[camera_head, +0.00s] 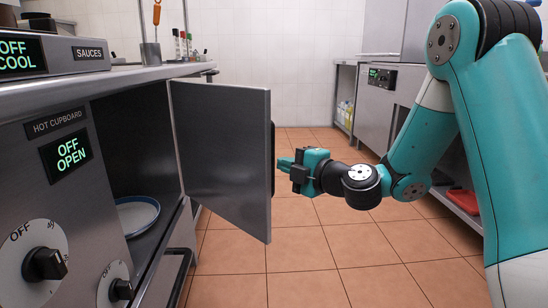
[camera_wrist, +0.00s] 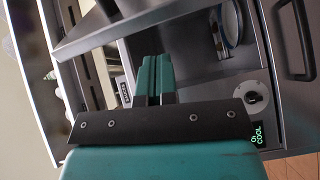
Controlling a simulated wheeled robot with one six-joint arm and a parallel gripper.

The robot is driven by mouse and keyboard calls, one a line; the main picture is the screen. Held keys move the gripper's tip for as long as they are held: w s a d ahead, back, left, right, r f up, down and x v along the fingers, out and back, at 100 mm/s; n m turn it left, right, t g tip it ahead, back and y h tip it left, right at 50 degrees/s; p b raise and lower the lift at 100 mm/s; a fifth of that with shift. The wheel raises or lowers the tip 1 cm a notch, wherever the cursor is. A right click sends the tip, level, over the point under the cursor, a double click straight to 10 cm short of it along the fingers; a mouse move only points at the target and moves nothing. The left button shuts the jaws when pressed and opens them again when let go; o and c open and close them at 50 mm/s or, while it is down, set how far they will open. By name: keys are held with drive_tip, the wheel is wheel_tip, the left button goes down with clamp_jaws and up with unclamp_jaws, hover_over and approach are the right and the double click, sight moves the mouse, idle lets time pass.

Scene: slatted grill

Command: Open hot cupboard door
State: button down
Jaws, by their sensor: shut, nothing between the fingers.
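The hot cupboard door (camera_head: 222,155) stands swung wide open, roughly square to the cupboard front. Its dark handle (camera_head: 273,155) runs along the outer face near the free edge. The display (camera_head: 67,155) beside the opening reads "OFF OPEN". My gripper (camera_head: 284,165) is shut and empty, close to the free edge and handle side of the door; I cannot tell whether it touches. In the wrist view my shut fingers (camera_wrist: 154,78) show side by side, with the door (camera_wrist: 135,28) beyond their tips.
A plate (camera_head: 137,216) lies inside the open cupboard. Knobs (camera_head: 45,264) and a lower handle (camera_head: 178,270) stick out from the front. The tiled floor (camera_head: 320,240) between the counters is clear. Another counter (camera_head: 378,105) stands at the right.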

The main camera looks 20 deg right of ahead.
drive_tip(key=w+d+f+t+h+p, duration=0.1)
drive_tip(key=w+p, duration=0.4)
drive_tip(key=w, duration=0.6)
drive_tip(key=shift+d+h, duration=0.15)
drive_tip(key=shift+h, duration=0.45)
